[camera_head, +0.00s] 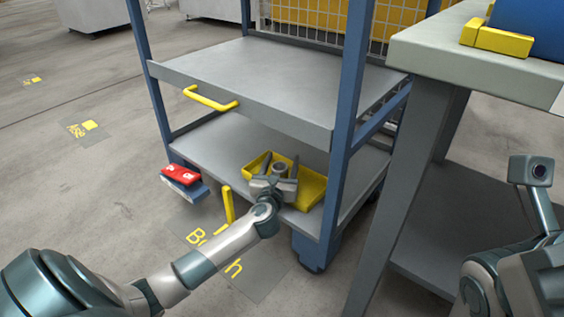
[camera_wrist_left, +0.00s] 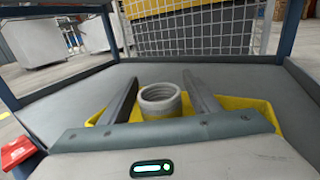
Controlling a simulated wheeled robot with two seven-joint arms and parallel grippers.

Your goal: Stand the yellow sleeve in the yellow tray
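A yellow tray (camera_head: 311,189) sits on the lower shelf of the blue-framed cart; its rim also shows in the left wrist view (camera_wrist_left: 262,112). A short, hollow, ribbed sleeve (camera_wrist_left: 160,100) stands upright in the tray and looks grey, not yellow. In the head view the sleeve (camera_head: 280,170) is partly hidden by my left gripper. My left gripper (camera_head: 281,166) is open over the tray, with one finger on each side of the sleeve and visible gaps. My right gripper is not in view; only part of that arm shows at the right.
The cart's upper shelf (camera_head: 270,78) overhangs the lower shelf (camera_head: 222,142). A yellow handle (camera_head: 211,98) projects from its front. A workbench (camera_head: 470,65) stands close on the right, bearing a blue and yellow object.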

